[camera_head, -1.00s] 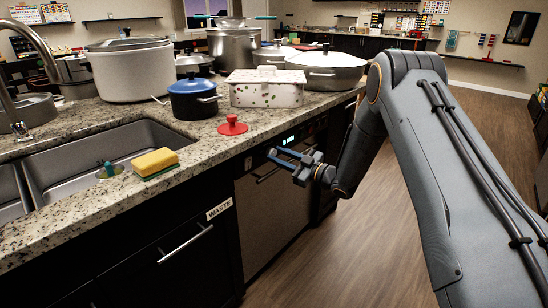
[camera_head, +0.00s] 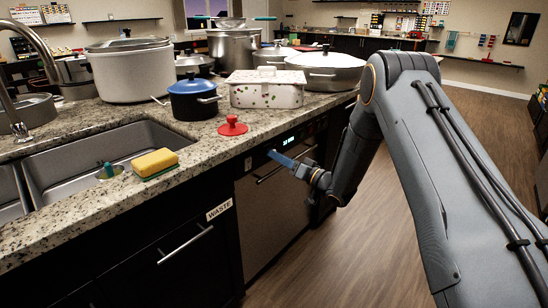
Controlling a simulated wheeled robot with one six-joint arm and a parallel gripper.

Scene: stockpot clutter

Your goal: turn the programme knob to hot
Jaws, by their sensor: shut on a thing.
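The dishwasher (camera_head: 266,215) is built in under the counter, with a dark control strip and a small lit display (camera_head: 288,140) near its top. My gripper (camera_head: 272,155) reaches in from the right, its blue-grey fingers against the control strip, left of and below the display. The fingers are shut on the programme knob, which they hide. The knob's pointer and the hot mark cannot be made out from here.
A bar handle (camera_head: 262,180) crosses the dishwasher door just below my gripper. The floor on the right is clear.

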